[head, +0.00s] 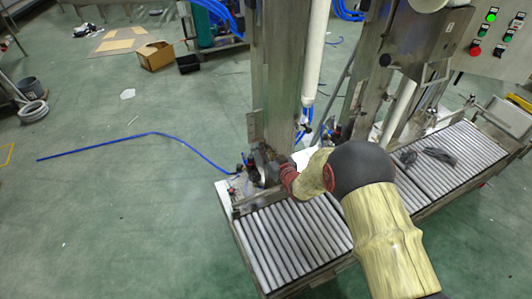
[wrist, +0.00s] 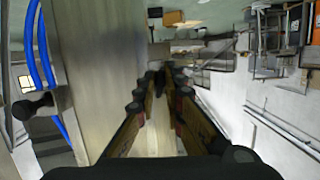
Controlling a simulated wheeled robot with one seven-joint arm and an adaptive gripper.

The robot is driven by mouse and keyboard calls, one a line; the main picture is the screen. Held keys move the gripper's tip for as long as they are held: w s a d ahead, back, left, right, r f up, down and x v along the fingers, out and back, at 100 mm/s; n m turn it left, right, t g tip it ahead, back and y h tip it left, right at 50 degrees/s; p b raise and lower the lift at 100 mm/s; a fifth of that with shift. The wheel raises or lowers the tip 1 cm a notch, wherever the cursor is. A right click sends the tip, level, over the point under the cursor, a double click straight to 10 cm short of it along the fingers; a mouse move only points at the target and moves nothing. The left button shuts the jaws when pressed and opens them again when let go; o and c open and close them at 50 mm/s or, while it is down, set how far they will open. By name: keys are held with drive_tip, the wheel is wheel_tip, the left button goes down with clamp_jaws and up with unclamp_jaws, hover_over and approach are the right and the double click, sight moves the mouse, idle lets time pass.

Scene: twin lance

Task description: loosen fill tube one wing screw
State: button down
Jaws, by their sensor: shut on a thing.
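My gripper (head: 262,165) is low at the foot of the near steel column, with its fingers close to a bracket there. In the wrist view my gripper (wrist: 158,82) has its two long fingers converging on a small dark thing (wrist: 158,76) between the tips. This is probably the wing screw, but its wings cannot be made out. In the head view the screw is hidden by my gripper and the bracket. A white fill tube (head: 315,50) hangs upright to the right of the near column, its lower end above the conveyor. Another white tube (head: 399,112) stands farther right.
The steel column (head: 279,75) stands close beside my gripper. A roller conveyor (head: 290,240) runs below my arm. A dark bundle (head: 440,154) lies on its right part. A blue hose (head: 130,137) trails left across open green floor. A control panel (head: 497,40) is at upper right.

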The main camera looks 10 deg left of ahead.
drive_tip(key=shift+w+a+r+n+b, duration=0.1)
drive_tip(key=shift+w+r+n+b, duration=0.1)
drive_tip(key=shift+r+n+b, duration=0.3)
drive_tip(key=shift+f, duration=0.2)
drive_tip(key=shift+a+n+t+h+b, duration=0.1)
drive_tip(key=shift+n+t+h+b, duration=0.3)
drive_tip(key=shift+n+b, duration=0.3)
drive_tip(key=shift+n, duration=0.6)
drive_tip(key=c, duration=2)
unclamp_jaws()
drive_tip(key=shift+w, duration=0.1)
drive_tip(key=shift+c, duration=0.2)
drive_tip(key=shift+o, duration=0.2)
